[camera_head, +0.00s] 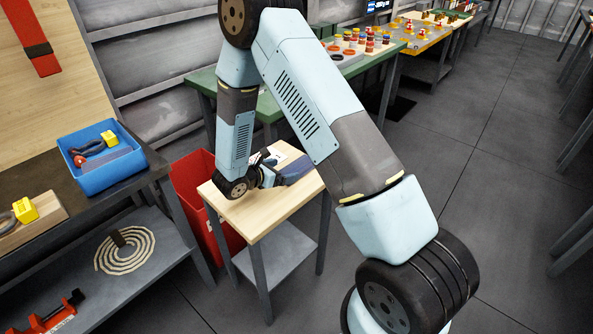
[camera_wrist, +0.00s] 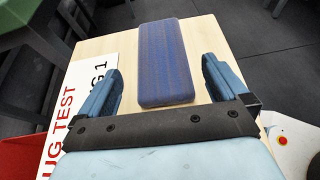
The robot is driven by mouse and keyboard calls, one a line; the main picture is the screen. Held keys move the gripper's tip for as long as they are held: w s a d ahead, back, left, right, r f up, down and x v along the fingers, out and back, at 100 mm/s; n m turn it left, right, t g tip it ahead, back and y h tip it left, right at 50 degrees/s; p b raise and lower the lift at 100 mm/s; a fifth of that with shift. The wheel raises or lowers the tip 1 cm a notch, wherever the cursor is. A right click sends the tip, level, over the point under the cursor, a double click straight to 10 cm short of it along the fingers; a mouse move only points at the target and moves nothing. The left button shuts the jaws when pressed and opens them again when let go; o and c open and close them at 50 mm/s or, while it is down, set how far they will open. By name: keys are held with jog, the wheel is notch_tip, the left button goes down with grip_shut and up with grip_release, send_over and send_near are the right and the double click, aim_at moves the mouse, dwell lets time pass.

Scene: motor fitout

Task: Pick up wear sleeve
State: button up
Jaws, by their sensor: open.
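A flat blue oblong piece with a brownish, striped face, which seems to be the wear sleeve (camera_wrist: 165,62), lies on the small light wooden table (camera_head: 238,219). It also shows as a dark blue shape (camera_head: 295,169) in the head view. My gripper (camera_wrist: 160,70) is open above the table. In the wrist view its fingers stand left and right of the near part of the piece, with a gap on each side. The piece reaches out beyond the fingertips. I cannot tell the gripper's exact height above it.
A white sheet with red and black lettering (camera_wrist: 85,98) lies left of the piece. A red bin (camera_head: 190,183) stands beside the small table. A blue tray (camera_head: 118,171) with tools sits on the dark bench at left. A green table (camera_head: 203,78) stands behind.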

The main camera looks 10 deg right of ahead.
aim_at(295, 168)
jog(key=shift+x, duration=3.25)
jog(key=shift+s+f, duration=0.1)
jog(key=shift+f, duration=0.1)
jog(key=c, duration=0.9)
jog(key=shift+r, duration=0.15)
